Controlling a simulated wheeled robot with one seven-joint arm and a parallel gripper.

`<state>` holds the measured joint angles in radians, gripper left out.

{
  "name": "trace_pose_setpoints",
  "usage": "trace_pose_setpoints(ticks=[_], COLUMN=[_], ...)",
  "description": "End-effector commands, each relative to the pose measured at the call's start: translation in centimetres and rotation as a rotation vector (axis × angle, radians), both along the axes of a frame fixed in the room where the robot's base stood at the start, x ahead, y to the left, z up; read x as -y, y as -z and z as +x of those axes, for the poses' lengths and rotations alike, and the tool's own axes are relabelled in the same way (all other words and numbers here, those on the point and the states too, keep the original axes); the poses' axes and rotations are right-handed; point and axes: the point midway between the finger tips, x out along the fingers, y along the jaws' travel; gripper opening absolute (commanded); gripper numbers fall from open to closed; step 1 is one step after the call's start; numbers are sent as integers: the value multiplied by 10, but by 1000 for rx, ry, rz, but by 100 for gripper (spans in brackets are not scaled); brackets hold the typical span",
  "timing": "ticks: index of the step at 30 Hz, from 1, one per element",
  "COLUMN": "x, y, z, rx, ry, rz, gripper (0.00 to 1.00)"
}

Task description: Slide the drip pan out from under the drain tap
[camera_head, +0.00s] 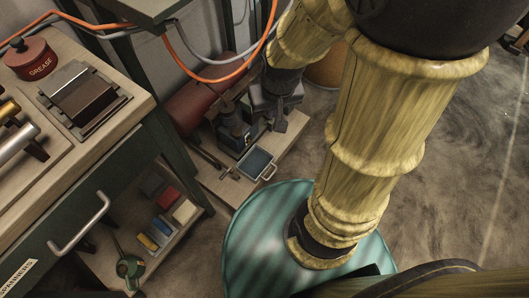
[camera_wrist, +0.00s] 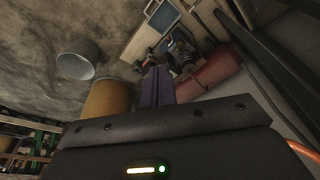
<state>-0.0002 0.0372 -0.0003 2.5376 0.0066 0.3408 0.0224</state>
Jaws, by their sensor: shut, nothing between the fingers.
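The drip pan (camera_head: 257,162) is a shallow blue-grey tray with a pale rim and a wire handle on its near right side. It lies on a low wooden board in the head view. The wrist view shows the pan (camera_wrist: 163,17) at the top. Dark blue-grey fittings (camera_head: 231,125) stand just behind it, in front of the red tank (camera_head: 193,104); I cannot make out the drain tap clearly among them. My gripper (camera_head: 280,126) is shut and empty, above the board behind and right of the pan, apart from its handle. The wrist view shows its fingers (camera_wrist: 157,72) together.
The wooden board (camera_head: 226,190) is partly bare left of the pan. A green workbench (camera_head: 110,190) with a lower shelf stands at left. An orange hose (camera_head: 222,80) hangs behind. A grey bucket (camera_wrist: 77,60) and a tan drum (camera_wrist: 108,99) stand on the floor.

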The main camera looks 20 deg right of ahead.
Motion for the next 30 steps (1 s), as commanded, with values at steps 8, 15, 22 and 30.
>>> trace_pose_setpoints(ticks=[8, 15, 22, 30], x=[-2, -3, -3, -1], y=[65, 145, 236, 356], z=[55, 103, 134, 147], rx=[-54, -101, -143, -189], ry=[170, 357, 539, 752], rz=[44, 78, 98, 104], gripper=[0, 0, 0, 0])
